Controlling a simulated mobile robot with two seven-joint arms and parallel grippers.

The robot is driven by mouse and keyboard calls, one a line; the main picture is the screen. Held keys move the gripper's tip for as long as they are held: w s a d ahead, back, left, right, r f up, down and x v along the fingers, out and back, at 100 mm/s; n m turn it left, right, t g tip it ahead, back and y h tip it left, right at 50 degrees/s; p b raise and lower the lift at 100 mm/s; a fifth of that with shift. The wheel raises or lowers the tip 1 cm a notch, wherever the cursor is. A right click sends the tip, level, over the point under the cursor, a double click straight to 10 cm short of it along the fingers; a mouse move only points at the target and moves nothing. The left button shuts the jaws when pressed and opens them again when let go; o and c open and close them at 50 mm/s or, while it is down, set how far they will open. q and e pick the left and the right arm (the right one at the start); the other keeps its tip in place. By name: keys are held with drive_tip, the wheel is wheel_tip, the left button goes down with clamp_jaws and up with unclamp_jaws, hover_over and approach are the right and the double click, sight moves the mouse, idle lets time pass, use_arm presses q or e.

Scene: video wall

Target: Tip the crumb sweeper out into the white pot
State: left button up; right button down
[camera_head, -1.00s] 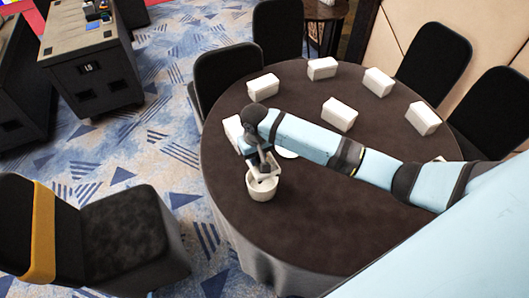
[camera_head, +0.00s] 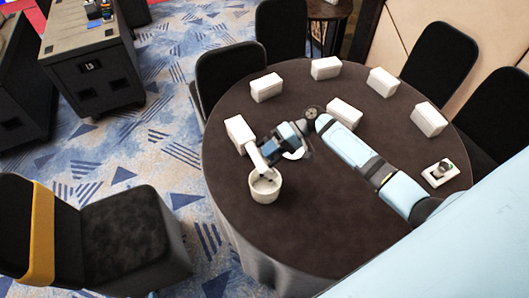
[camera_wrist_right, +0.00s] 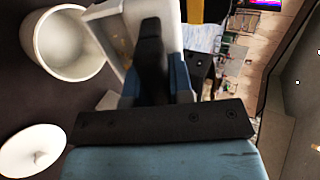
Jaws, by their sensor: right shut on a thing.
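The white pot (camera_head: 265,190) stands upright near the left edge of the round dark table; it also shows at the upper left of the right wrist view (camera_wrist_right: 62,45). My right gripper (camera_head: 269,151) is shut on the crumb sweeper (camera_head: 256,158), a white scoop-like piece. The sweeper slants down, with its lower end at the pot's rim. In the right wrist view, the sweeper (camera_wrist_right: 108,35) is beside and partly across the pot's rim. The visible pot floor looks bare; I cannot make out crumbs. My left gripper is not in view.
Several white boxes (camera_head: 326,68) stand around the table (camera_head: 300,225). A white plate (camera_wrist_right: 30,150) lies near the pot. A small white tray (camera_head: 440,173) with a dark item is at the right. Black chairs (camera_head: 230,68) surround the table. The table's front is clear.

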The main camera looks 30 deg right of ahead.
drive_tip(key=shift+d+f+y, duration=0.2)
drive_tip(key=shift+f+y, duration=0.2)
drive_tip(key=shift+f, duration=0.45)
use_arm(q)
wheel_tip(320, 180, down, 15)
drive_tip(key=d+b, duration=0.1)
drive_tip(key=b, duration=1.4)
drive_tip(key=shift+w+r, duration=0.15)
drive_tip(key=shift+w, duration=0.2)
use_arm(e)
drive_tip(key=d+f+y, duration=0.1)
drive_tip(key=y, duration=0.2)
drive_tip(key=d+f+y, duration=0.1)
drive_tip(key=y, duration=0.3)
drive_tip(key=d+f+y, duration=0.1)
drive_tip(key=f+y, duration=0.1)
drive_tip(key=y, duration=0.1)
drive_tip(key=shift+s+d+y, duration=0.1)
drive_tip(key=shift+d+y, duration=0.15)
drive_tip(key=shift+y, duration=0.15)
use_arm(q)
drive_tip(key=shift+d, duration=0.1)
